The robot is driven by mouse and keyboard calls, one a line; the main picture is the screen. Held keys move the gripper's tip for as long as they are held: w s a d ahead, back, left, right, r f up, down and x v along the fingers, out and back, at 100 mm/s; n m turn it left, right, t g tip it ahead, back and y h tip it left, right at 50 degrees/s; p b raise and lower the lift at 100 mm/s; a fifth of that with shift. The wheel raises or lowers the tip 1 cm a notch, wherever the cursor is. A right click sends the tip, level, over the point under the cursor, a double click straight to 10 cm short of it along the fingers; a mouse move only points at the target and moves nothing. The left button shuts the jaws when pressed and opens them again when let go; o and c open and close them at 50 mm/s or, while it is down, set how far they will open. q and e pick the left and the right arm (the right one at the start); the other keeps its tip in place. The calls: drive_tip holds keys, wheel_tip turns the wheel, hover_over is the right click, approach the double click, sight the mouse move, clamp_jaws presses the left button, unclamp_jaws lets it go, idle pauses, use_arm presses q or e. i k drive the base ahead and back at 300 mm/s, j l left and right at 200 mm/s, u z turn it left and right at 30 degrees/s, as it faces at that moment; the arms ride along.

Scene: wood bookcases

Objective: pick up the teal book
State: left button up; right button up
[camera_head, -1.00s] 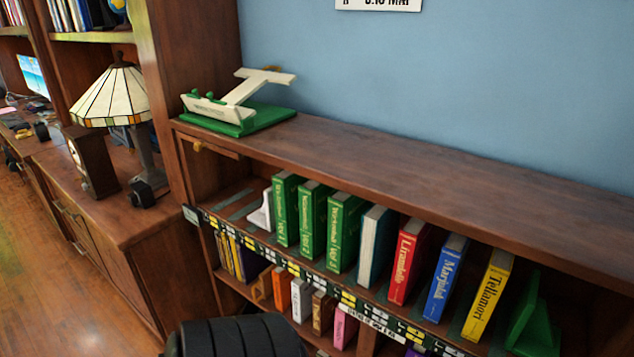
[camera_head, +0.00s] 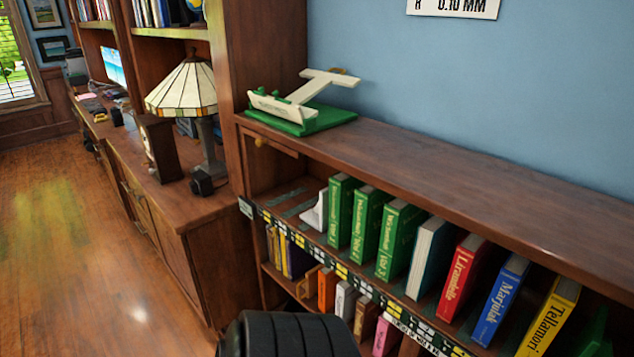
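The teal book (camera_head: 428,258) stands on the upper shelf of the low bookcase, between the green books on its left and the red book on its right. Its cover edge is dark teal and its page block is pale; it leans slightly. A black ribbed part of my own body shows at the bottom centre, below and left of the book. Neither gripper's fingers are in view.
Green books (camera_head: 368,223) stand left of the teal book. A red book (camera_head: 463,278), a blue book (camera_head: 499,299) and a yellow book (camera_head: 548,318) stand right. A white bookend (camera_head: 316,212) and a green-and-white stand (camera_head: 303,104) are near. Floor is clear at left.

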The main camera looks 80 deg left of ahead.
sight(435, 236)
drive_tip(key=u, duration=1.7)
